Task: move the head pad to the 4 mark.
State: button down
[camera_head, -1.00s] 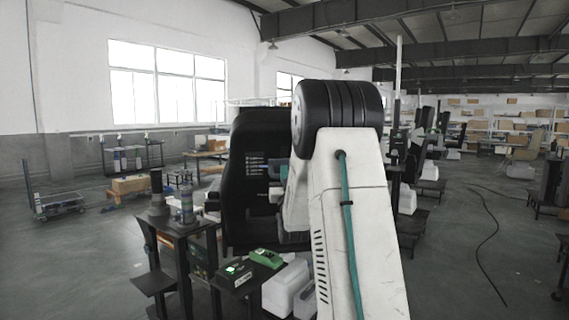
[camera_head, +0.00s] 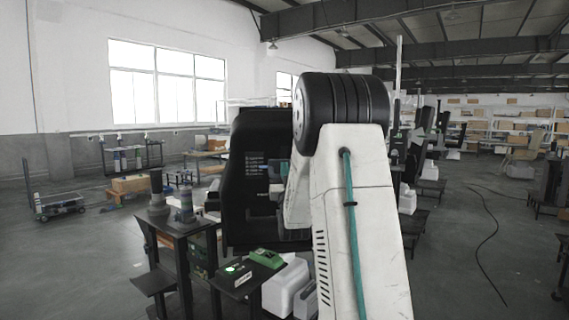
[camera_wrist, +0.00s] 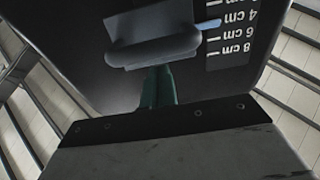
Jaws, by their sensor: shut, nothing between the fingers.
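The head pad (camera_wrist: 152,40) is a dark grey cushion on a black panel (camera_wrist: 85,40) in the wrist view. A pale blue pointer (camera_wrist: 209,24) sticks out from its right side toward an upside-down centimetre scale (camera_wrist: 237,33). The pointer's tip lies between the 4 cm and 6 cm labels, closer to 4; the exact line is hard to tell. My gripper (camera_wrist: 158,72) is shut and empty, with its dark green fingers at the pad's near edge. I cannot tell whether they touch. In the head view, my arm partly hides the black panel (camera_head: 245,205), and my gripper is hidden.
A dark table (camera_head: 180,228) with two cylindrical items (camera_head: 157,185) stands left of the panel. A low stand holds a green device (camera_head: 266,258), with white boxes (camera_head: 287,285) beside it. Open floor lies at far left, and a cable (camera_head: 484,240) runs across the floor at right.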

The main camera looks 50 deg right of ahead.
jog(key=v, duration=0.9)
dwell(0.7)
jog(key=shift+f, duration=0.1)
dwell(0.7)
